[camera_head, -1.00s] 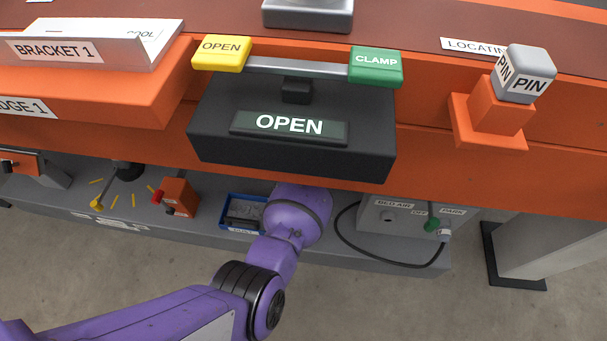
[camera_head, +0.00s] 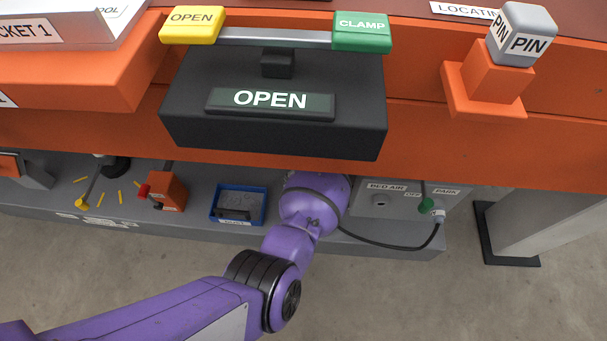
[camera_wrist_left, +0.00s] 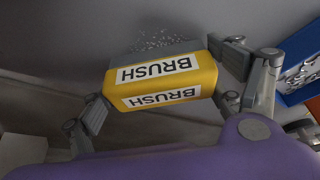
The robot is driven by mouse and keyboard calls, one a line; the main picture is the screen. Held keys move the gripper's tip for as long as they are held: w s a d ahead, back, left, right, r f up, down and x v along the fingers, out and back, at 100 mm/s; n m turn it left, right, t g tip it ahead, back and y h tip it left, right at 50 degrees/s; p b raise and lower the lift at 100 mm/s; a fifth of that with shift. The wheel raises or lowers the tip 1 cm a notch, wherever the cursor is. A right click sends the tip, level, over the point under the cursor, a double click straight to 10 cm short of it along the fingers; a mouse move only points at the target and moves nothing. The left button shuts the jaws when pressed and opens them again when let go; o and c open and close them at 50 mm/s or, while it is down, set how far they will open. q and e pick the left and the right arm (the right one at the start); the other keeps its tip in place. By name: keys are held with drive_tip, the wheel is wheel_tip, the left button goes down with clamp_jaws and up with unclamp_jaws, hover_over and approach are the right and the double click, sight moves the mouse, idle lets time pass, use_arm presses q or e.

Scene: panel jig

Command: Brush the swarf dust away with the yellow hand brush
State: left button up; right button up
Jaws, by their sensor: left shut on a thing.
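The yellow hand brush (camera_wrist_left: 160,80), marked BRUSH on two faces, is in the left wrist view. My left gripper (camera_wrist_left: 165,88) is shut on it, with a grey finger at each end. A grey patch with pale flecks (camera_wrist_left: 160,40) shows just beyond the brush; I cannot tell whether it is swarf dust or bristles, nor whether the brush touches the surface. In the head view my purple left arm reaches under the orange beam (camera_head: 440,150), which hides the gripper and brush. My right gripper is in neither view.
A blue tray (camera_head: 213,212) stands on the grey lower shelf (camera_head: 300,238), left of my wrist. A red-handled orange block (camera_head: 166,192) is further left. The bed air box (camera_head: 375,206) and its black hose are right. The black OPEN clamp unit (camera_head: 275,130) overhangs.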

sight(280, 179)
use_arm(q)
drive_tip(key=shift+d+f+b, duration=0.15)
drive_tip(key=shift+d+b, duration=0.75)
drive_tip(key=shift+d, duration=0.7)
drive_tip(key=shift+s+p, duration=0.35)
drive_tip(key=shift+p, duration=0.2)
drive_tip(key=shift+a+r+p, duration=0.25)
drive_tip(key=shift+a+p, duration=0.35)
drive_tip(key=shift+a, duration=0.4)
drive_tip(key=shift+w+a+p, duration=0.15)
drive_tip(key=shift+a+p, duration=0.6)
drive_tip(key=shift+a, duration=1.1)
drive_tip(key=shift+a+f+p, duration=0.2)
drive_tip(key=shift+a+p, duration=0.45)
drive_tip(key=shift+a, duration=1.9)
drive_tip(key=shift+d+r+b, duration=0.15)
drive_tip(key=shift+d+b, duration=0.25)
drive_tip(key=shift+d, duration=1.55)
